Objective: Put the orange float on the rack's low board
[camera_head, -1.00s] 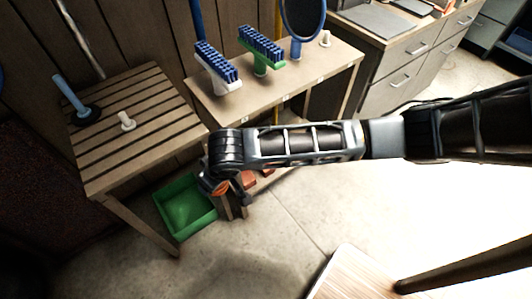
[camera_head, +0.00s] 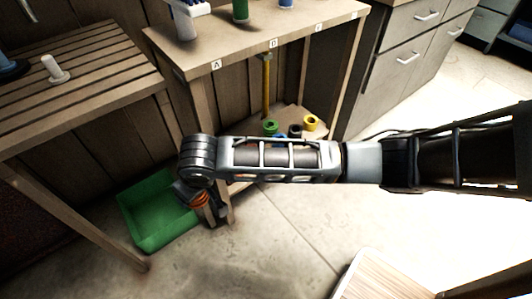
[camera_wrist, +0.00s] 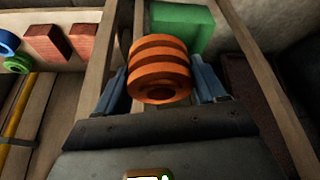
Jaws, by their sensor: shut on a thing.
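The orange float (camera_wrist: 160,66) is a ribbed orange cylinder with a hole in its end, held between the two blue-grey fingers of my gripper (camera_wrist: 161,84). In the head view the float (camera_head: 200,199) shows partly below my wrist, and my gripper (camera_head: 197,192) is mostly hidden by the arm. The gripper is beside the near left leg of the wooden rack (camera_head: 250,50), above the floor and near the green bin. The rack's low board (camera_head: 292,115) shows behind my arm, which covers part of it.
Green (camera_head: 270,127) and yellow (camera_head: 311,122) ring-like pieces, with blue and dark ones, sit on the low board. Red blocks (camera_wrist: 46,42) show in the wrist view. A green bin (camera_head: 150,222) stands on the floor left of the gripper, by a slatted bench (camera_head: 75,85). Floor on the right is open.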

